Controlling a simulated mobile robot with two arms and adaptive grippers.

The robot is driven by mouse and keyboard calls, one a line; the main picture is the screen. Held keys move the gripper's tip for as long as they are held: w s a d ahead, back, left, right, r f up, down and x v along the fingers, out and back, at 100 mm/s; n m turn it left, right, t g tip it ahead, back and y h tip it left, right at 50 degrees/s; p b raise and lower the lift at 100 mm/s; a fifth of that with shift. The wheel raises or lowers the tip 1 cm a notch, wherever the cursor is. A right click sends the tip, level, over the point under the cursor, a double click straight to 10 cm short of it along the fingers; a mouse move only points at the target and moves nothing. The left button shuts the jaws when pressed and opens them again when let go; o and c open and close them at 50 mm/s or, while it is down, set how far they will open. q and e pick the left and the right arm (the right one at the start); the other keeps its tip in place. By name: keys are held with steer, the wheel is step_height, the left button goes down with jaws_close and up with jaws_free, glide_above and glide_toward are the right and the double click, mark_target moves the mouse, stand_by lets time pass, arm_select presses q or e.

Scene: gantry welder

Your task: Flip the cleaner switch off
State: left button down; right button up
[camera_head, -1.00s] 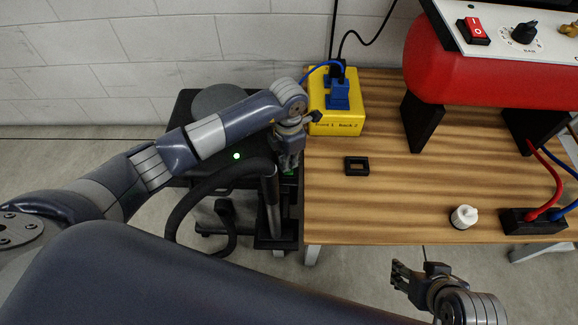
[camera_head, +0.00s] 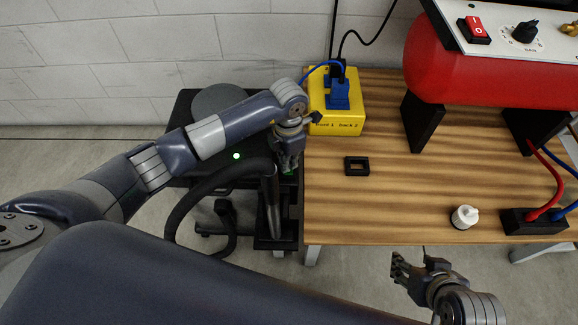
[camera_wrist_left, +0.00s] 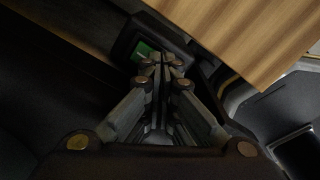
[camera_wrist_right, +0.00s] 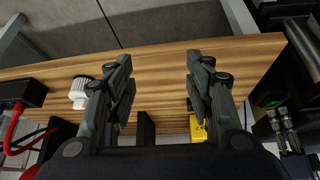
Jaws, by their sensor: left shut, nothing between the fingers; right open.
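The cleaner is a dark machine (camera_head: 205,178) on the floor left of the table, with a black hose and a small lit green light (camera_head: 236,156). Its green switch (camera_wrist_left: 146,50) sits in a black housing in the left wrist view. A sliver of green also shows in the head view, just below the left fingertips. My left gripper (camera_head: 289,170) points down beside the table's left edge. It is shut and empty, with its tips (camera_wrist_left: 162,62) right by the switch; I cannot tell if they touch it. My right gripper (camera_head: 398,268) is open and empty before the table's front edge.
The wooden table (camera_head: 390,200) holds a yellow box (camera_head: 350,118) with blue plugs, a black square frame (camera_head: 357,166), a white knob (camera_head: 464,216) and a black socket block (camera_head: 520,222). A red welder (camera_head: 450,75) stands at the back right.

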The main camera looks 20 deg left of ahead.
arm_select(q)
steer(key=shift+f+b, duration=0.4)
steer(key=shift+f, duration=0.15)
arm_select(e)
steer(key=shift+w+a+r+t, duration=0.2)
steer(key=shift+w+t, duration=0.1)
steer(key=shift+w, duration=0.2)
steer(key=shift+w+a+r+t, duration=0.15)
steer(key=shift+w+r+t, duration=0.15)
steer(key=shift+w, duration=0.25)
steer(key=shift+w+a+r+t, duration=0.15)
steer(key=shift+w+t, duration=0.15)
steer(key=shift+w, duration=0.2)
stand_by(0.4)
arm_select(q)
steer(key=shift+f, duration=0.3)
arm_select(e)
steer(key=shift+w+a+r+t+y, duration=0.25)
steer(key=shift+w+r, duration=0.1)
steer(key=shift+w, duration=0.15)
steer(key=shift+w+a+r+t+y, duration=0.15)
steer(key=shift+w+r+t, duration=0.15)
steer(key=shift+w, duration=0.2)
arm_select(q)
steer(key=shift+s, duration=0.1)
